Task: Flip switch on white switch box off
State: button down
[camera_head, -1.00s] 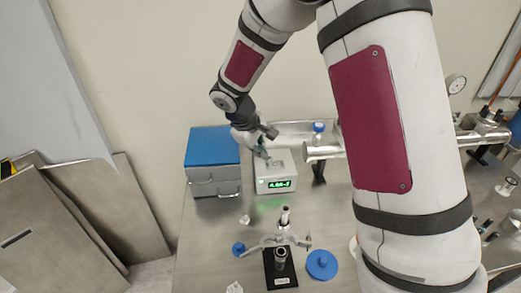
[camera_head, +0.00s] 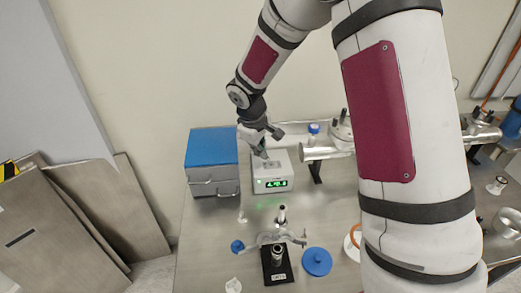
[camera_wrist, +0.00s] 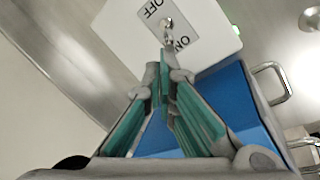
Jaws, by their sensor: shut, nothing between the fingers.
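The white switch box (camera_head: 271,184) stands on the metal table, with a green lit display on its front. The wrist view shows the top of the white switch box (camera_wrist: 215,28) with a grey plate marked OFF and ON. A small metal toggle switch (camera_wrist: 168,24) sits between the two words, and its lever appears to lean toward the ON side. My gripper (camera_head: 263,155) is shut and empty above the box top. In the wrist view, my gripper's tips (camera_wrist: 159,68) are close to the toggle; whether they touch it, I cannot tell.
A blue-topped grey box (camera_head: 212,148) stands directly left of the switch box. A metal cylinder (camera_head: 325,152) and a blue-capped bottle (camera_head: 313,131) are at the right. A stand with a clamp (camera_head: 278,255) and a blue lid (camera_head: 317,262) are in front.

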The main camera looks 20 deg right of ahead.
jog(key=shift+s+d+r+y+p, duration=0.25)
jog(key=shift+y+p, duration=0.35)
jog(key=shift+p, duration=0.3)
jog(key=shift+w+d+y+p, duration=0.1)
jog(key=shift+d+y+p, duration=0.1)
jog(key=shift+y+p, duration=0.25)
jog(key=shift+d+r+m+t+y+p, duration=0.15)
jog(key=shift+d+m+t+y+p, duration=0.2)
jog(key=shift+y+p, duration=0.7)
dwell(0.6)
jog(key=shift+d+y+p, duration=0.5)
jog(key=shift+y+p, duration=0.2)
jog(key=shift+p, duration=0.4)
dwell(1.8)
jog(key=shift+r, duration=0.2)
jog(key=shift+r+p, duration=0.35)
jog(key=shift+r, duration=0.35)
jog(key=shift+r, duration=0.1)
